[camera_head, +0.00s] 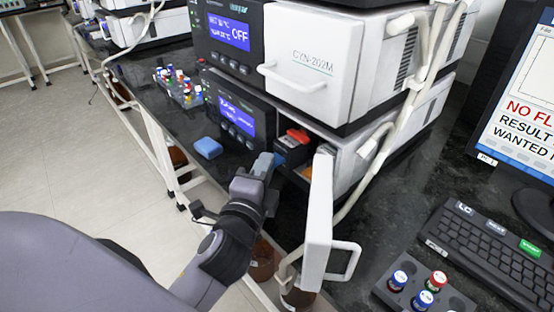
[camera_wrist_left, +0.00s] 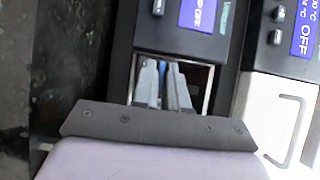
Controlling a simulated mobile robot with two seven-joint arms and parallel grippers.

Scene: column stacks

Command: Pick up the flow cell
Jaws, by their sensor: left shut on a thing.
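My left gripper (camera_head: 272,161) reaches to the open bay of the lower white instrument, beside its dark front panel. In the left wrist view its two grey fingers (camera_wrist_left: 162,86) are close together, with a narrow blue thing between them, taken to be the flow cell (camera_wrist_left: 162,73). The fingers hide most of it, so its shape and whether it touches the bay cannot be told. A black block with a red top (camera_head: 296,137) sits in the bay, just right of the gripper. The bay's white door (camera_head: 318,215) stands open toward me. My right gripper is not in view.
A closed white instrument (camera_head: 312,58) sits above the bay. A blue block (camera_head: 208,147) and a vial rack (camera_head: 178,88) lie to the left. A keyboard (camera_head: 487,250), a monitor (camera_head: 530,110) and a vial holder (camera_head: 425,285) are at right. Brown bottles (camera_head: 262,262) stand below the counter.

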